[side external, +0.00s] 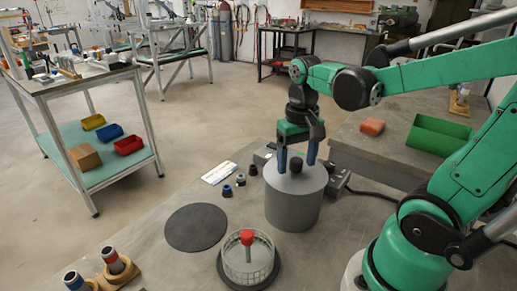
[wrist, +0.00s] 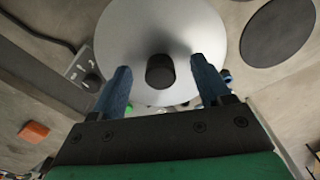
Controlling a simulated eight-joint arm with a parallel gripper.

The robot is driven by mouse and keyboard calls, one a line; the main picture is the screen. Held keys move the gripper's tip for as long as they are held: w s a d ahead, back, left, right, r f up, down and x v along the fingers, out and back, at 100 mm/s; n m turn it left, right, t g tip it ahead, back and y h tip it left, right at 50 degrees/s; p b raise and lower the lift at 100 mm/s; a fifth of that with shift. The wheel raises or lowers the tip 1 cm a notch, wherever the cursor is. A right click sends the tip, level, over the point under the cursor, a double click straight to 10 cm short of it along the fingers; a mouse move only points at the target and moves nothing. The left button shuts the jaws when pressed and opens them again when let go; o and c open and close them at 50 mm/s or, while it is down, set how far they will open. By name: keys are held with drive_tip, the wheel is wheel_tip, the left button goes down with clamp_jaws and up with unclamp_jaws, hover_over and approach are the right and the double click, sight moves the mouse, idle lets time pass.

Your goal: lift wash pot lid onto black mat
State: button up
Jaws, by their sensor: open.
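The wash pot (side external: 293,208) is a grey cylinder standing on the bench. Its lid (side external: 312,179) is a flat grey disc with a black knob (side external: 296,165), and it covers the pot's top. In the wrist view the lid (wrist: 185,30) fills the upper middle with its knob (wrist: 160,71) between my fingers. My gripper (side external: 297,165) is open above the lid, its blue fingers on either side of the knob and apart from it. The black mat (side external: 196,228) lies flat and bare left of the pot; part of it shows in the wrist view (wrist: 278,32).
A clear basket with a red knob (side external: 247,238) stands on a dark disc in front of the pot. Small dark fittings (side external: 240,180) and a white card (side external: 218,173) lie behind the mat. Grey clamp-like blocks (side external: 338,178) flank the pot. Wooden-based cylinders (side external: 115,262) stand front left.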

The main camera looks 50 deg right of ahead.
sight(297, 160)
clamp_jaws()
drive_tip(key=shift+r, duration=0.15)
wheel_tip(297, 160, up, 22)
idle(0.9)
